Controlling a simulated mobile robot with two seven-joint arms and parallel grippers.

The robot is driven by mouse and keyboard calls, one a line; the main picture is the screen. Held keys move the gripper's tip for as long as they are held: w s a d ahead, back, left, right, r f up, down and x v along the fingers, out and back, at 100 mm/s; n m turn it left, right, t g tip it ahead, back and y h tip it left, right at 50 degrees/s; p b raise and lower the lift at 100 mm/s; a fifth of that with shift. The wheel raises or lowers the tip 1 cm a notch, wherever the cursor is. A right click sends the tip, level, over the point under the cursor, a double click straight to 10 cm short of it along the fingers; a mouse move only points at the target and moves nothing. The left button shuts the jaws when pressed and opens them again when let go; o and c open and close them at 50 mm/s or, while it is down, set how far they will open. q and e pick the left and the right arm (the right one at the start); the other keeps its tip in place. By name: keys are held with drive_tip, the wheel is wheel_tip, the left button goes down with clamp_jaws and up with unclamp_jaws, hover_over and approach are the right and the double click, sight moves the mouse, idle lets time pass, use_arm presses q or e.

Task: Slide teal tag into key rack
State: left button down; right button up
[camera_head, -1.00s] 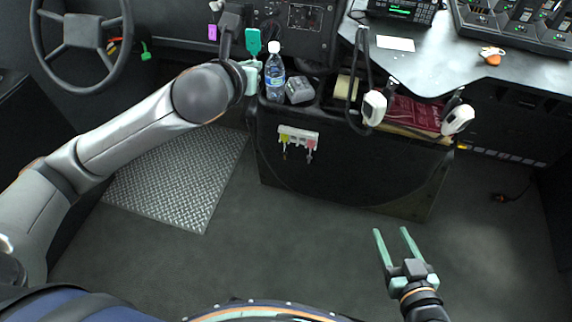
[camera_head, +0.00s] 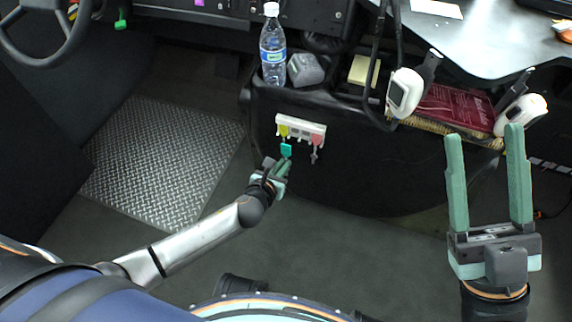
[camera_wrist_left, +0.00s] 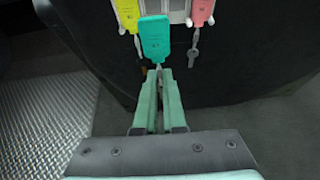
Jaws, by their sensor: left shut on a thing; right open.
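The teal tag (camera_head: 286,151) is upright just below the key rack in the head view. In the left wrist view the teal tag (camera_wrist_left: 154,38) stands above my fingertips, with its key hanging down between them. My left gripper (camera_head: 283,165) is shut on the tag's key end; its fingers also show in the wrist view (camera_wrist_left: 160,74). The white key rack (camera_head: 301,127) is fixed to the dark console front. A yellow tag (camera_head: 284,132) and a pink tag (camera_head: 317,141) hang in it. I cannot tell whether the teal tag touches the rack. My right gripper (camera_head: 485,135) is open and empty.
A water bottle (camera_head: 273,48), a grey box (camera_head: 305,69) and a maroon book (camera_head: 455,107) sit on top of the console. White handsets (camera_head: 404,92) stand near the right gripper. The floor below the rack is clear.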

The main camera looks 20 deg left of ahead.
sight(295, 142)
use_arm(q)
drive_tip(key=shift+w+f+b, duration=0.1)
drive_tip(key=shift+w+b, duration=0.8)
drive_tip(key=shift+w, duration=1.05)
drive_tip(key=shift+w+d, duration=0.1)
drive_tip(key=shift+w, duration=0.05)
drive_tip(key=shift+w, duration=0.2)
drive_tip(key=shift+p, duration=0.4)
drive_tip(key=shift+w, duration=0.15)
drive_tip(key=shift+w, duration=0.3)
drive_tip(key=shift+w+d+p, duration=0.1)
drive_tip(key=shift+w+p, duration=0.3)
drive_tip(key=shift+w, duration=0.25)
idle(0.8)
idle(0.4)
